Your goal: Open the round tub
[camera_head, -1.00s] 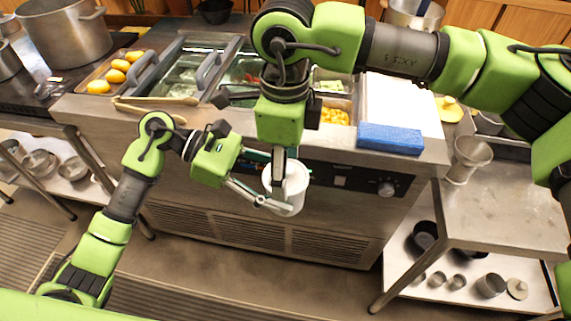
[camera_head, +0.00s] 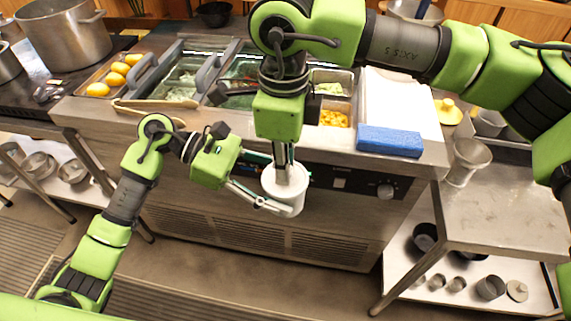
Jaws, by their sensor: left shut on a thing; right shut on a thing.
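The round tub (camera_head: 290,204) is a white cylinder held in the air in front of the counter. My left gripper (camera_head: 277,202) comes in from the left and is shut around the tub's side. My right gripper (camera_head: 283,176) points down from above and is shut at the tub's white top (camera_head: 286,183). Its fingers hide part of the top, and I cannot tell whether the lid is apart from the tub.
A steel counter (camera_head: 230,124) with food bins stands behind the tub. A blue sponge (camera_head: 390,141) lies on its front edge beside a white board (camera_head: 402,103). Tongs (camera_head: 150,103) lie at the left. A steel side table (camera_head: 505,195) stands at the right.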

